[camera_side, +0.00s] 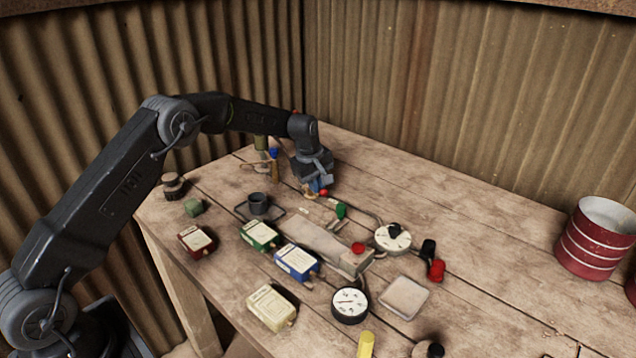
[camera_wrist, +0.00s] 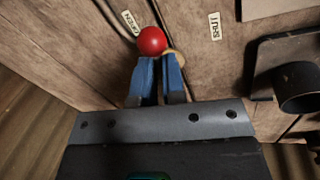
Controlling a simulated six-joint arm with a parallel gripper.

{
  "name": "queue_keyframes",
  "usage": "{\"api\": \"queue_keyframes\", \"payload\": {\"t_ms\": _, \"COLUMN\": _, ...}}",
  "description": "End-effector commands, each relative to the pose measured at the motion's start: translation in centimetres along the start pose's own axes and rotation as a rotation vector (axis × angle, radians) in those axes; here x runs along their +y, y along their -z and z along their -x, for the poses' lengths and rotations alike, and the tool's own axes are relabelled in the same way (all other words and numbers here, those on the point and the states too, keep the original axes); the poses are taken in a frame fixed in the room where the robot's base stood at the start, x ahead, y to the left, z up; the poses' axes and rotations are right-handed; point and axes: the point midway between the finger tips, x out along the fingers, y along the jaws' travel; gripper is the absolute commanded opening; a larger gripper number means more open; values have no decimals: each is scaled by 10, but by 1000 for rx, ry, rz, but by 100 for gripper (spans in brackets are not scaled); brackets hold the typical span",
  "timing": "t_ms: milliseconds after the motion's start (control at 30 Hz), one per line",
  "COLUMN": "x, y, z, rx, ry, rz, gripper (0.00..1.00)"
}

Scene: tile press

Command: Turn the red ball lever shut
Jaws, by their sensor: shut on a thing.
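The red ball of the lever (camera_wrist: 152,40) is at the tips of my gripper (camera_wrist: 158,85) in the wrist view. The blue fingers are closed around the lever just below the ball. A brass-coloured round part (camera_wrist: 176,58) shows partly behind the right finger. The ball is nearer the left label (camera_wrist: 131,22), whose text is hard to read, than the right label (camera_wrist: 215,26), which seems to read SHUT upside down. In the side view the red ball (camera_side: 323,192) shows beside my gripper (camera_side: 314,188), low over the table; most of the lever is hidden.
A long press plate (camera_side: 312,238), several coloured boxes and two dials lie nearer the camera.

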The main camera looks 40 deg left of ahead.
Motion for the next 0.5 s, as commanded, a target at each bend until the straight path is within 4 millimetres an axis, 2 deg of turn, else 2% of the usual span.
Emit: {"api": "queue_keyframes", "payload": {"t_ms": 500, "x": -14, "y": 2, "z": 3, "rx": -105, "ry": 1, "rz": -480, "gripper": 0}}
